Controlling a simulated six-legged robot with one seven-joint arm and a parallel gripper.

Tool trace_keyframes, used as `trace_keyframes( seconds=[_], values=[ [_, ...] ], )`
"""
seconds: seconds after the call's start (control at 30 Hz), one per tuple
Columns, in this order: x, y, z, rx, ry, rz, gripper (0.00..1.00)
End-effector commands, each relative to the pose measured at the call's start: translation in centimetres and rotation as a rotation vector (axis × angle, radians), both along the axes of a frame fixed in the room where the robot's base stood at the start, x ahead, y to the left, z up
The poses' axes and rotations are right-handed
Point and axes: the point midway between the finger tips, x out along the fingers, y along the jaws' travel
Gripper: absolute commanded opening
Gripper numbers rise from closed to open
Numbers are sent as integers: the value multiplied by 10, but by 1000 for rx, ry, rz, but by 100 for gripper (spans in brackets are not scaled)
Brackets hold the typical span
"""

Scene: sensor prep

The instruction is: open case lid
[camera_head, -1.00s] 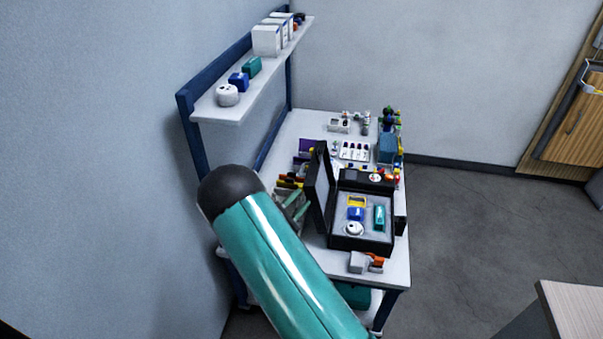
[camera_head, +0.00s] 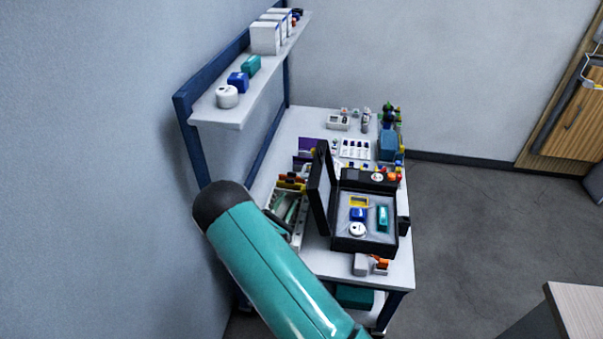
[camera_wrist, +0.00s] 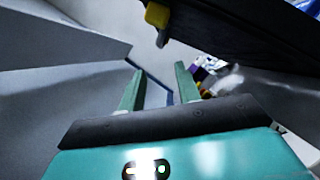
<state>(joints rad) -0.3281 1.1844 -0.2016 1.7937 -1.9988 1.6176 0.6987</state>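The black case (camera_head: 362,242) stands on the workbench in the head view, with a grey insert holding a blue, a teal, a yellow and a round white item. Its lid (camera_head: 321,190) is raised, standing roughly upright on the left side. In the wrist view, my gripper (camera_wrist: 160,72) has its two green fingers apart with nothing visible between them. A large dark panel, probably the lid (camera_wrist: 245,35), with a yellow piece at its edge, is above and right of the fingers; contact cannot be told. In the head view my arm hides part of the bench left of the case.
The bench (camera_head: 350,268) also carries a white tray (camera_head: 355,149), bottles and small parts behind the case, and an orange-grey item (camera_head: 370,265) at its front edge. A shelf (camera_head: 240,105) with boxes overhangs the left. Open floor lies right.

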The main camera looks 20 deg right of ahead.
Motion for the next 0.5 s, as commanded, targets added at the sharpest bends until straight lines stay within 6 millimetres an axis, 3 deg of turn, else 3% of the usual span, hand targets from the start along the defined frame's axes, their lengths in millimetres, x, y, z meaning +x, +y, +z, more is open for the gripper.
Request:
trace_keyframes(
  seconds=[0.5],
  values=[
    [58,-75,29,0,-3,-4,33]
  ],
)
